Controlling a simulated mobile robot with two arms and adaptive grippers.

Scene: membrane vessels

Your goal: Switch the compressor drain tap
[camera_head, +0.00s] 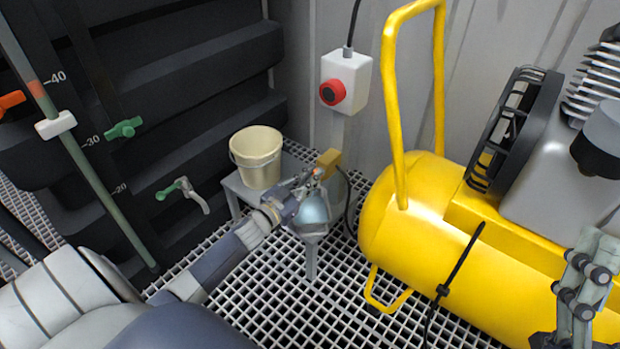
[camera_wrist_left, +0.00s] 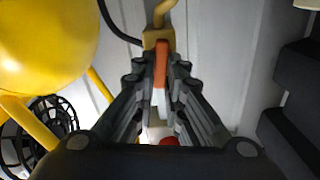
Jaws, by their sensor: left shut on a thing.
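The drain tap shows as a brass block (camera_head: 329,160) just beyond my left gripper (camera_head: 312,180) in the head view. In the left wrist view the brass body (camera_wrist_left: 155,38) has an orange lever (camera_wrist_left: 161,62) with a pale end. The lever lies between the fingers of my left gripper (camera_wrist_left: 160,100), which are shut on it. The yellow compressor (camera_head: 430,235) stands to the right of the tap. My right gripper (camera_head: 578,290) is at the lower right, in front of the compressor; its jaw state is unclear.
A bluish funnel (camera_head: 312,212) is below my left gripper. A cream bucket (camera_head: 257,158) stands on a grey stand to the left. A switch box (camera_head: 345,82) with a red button is on the wall. Dark vessels with green taps (camera_head: 180,188) fill the left. The floor is grating.

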